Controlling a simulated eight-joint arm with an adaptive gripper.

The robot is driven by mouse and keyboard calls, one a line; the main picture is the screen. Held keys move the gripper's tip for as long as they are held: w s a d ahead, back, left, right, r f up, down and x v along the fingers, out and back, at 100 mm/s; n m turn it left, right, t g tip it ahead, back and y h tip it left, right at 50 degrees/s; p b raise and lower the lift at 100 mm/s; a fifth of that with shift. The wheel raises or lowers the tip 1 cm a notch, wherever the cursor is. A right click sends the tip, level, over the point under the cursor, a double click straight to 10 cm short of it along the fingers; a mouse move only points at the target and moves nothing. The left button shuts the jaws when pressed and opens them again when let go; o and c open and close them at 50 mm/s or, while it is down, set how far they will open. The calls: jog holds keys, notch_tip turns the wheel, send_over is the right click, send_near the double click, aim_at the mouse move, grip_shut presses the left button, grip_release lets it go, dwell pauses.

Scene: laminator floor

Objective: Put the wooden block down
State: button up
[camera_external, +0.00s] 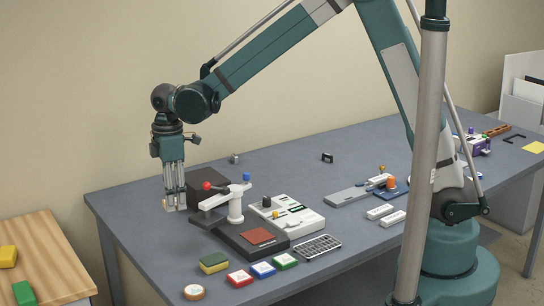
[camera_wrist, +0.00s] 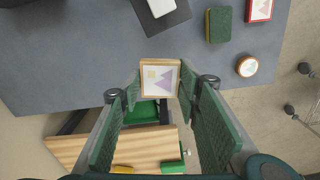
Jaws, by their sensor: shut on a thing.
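My gripper (camera_external: 174,202) points down at the left end of the grey table in the external view. In the wrist view my gripper (camera_wrist: 160,90) has its two green-padded fingers closed on the wooden block (camera_wrist: 160,78). In the external view only a small tan part of the block (camera_external: 167,203) shows between the fingertips. I cannot tell for sure whether it touches the table or hangs above it.
The grey table (camera_external: 140,215) has free room around its left end. A sponge (camera_external: 214,263) and round tin (camera_external: 194,292) lie nearer the front. A wooden table (camera_external: 45,255) stands left, across a gap.

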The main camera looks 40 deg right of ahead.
jog(key=w+d+m, duration=0.4)
jog(key=w+d, duration=1.4)
jog(key=d, duration=0.3)
jog(key=w+d+m, duration=0.2)
jog(key=w+d, duration=0.2)
jog(key=d, duration=0.6)
jog(key=w+d+m, duration=0.1)
jog(key=w+d, duration=0.3)
jog(key=d, duration=0.7)
jog(key=shift+w+d+f, duration=0.1)
jog(key=shift+f, duration=1.2)
jog(key=shift+d+f, duration=0.1)
jog(key=shift+f, duration=1.2)
jog(key=shift+f, duration=3.1)
jog(key=shift+f, duration=1.9)
